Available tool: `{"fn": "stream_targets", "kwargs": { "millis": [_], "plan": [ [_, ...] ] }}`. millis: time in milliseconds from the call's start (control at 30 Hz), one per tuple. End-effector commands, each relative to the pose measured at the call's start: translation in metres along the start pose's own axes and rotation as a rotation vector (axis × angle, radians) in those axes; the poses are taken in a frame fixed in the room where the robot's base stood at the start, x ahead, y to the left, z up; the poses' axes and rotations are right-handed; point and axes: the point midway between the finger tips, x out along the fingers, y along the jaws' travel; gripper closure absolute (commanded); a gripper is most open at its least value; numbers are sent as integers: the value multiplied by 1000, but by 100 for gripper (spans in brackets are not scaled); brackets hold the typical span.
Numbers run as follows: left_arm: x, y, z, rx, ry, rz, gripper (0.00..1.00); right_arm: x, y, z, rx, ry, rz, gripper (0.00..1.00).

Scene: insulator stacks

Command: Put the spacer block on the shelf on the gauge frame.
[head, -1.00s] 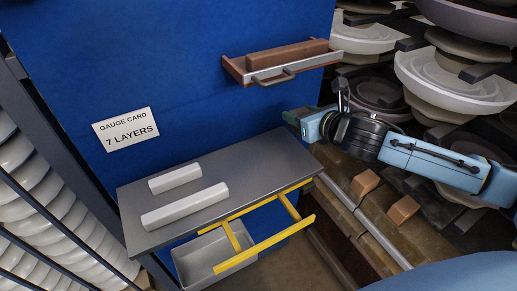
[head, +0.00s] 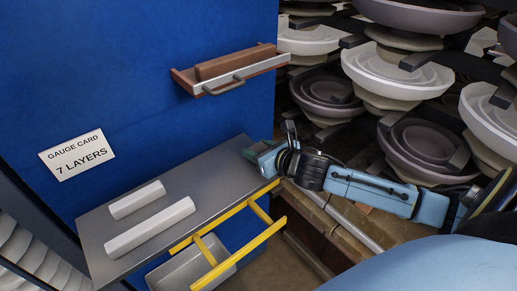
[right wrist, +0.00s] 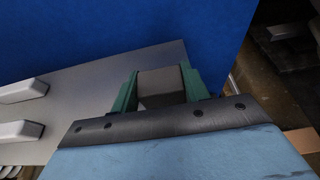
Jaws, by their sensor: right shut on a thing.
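My right gripper (head: 262,150) comes in from the right, at the far right corner of the grey table top. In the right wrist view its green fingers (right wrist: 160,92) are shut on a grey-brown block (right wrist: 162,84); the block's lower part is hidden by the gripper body. A long brown block (head: 236,62) lies on the small red-brown shelf (head: 184,82) with a grey handle, on the blue panel. A yellow frame (head: 262,238) sticks out from the table's front edge; whether it is the gauge frame I cannot tell. My left gripper is not in view.
The grey table top (head: 205,172) carries two white bars (head: 150,228), with bare surface to their right. A grey bin (head: 190,272) is below the yellow frame. A gauge card (head: 76,155) reading 7 LAYERS is on the blue panel. Insulator stacks (head: 400,75) fill the right.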

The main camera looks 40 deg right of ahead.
Motion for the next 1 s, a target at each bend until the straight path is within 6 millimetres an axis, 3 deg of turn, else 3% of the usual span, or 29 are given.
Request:
{"fn": "stream_targets", "kwargs": {
  "millis": [100,133,267,667,1000],
  "plan": [
    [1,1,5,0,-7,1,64,1,0,-3,-1,-1,0,83],
    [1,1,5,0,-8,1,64,1,0,-3,0,0,0,51],
    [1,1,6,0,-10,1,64,1,0,-3,0,0,0,34],
    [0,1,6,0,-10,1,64,-4,0,0,-1,1,1,33],
    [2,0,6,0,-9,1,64,-55,0,-2,-3,4,2,33]
  ]
}}
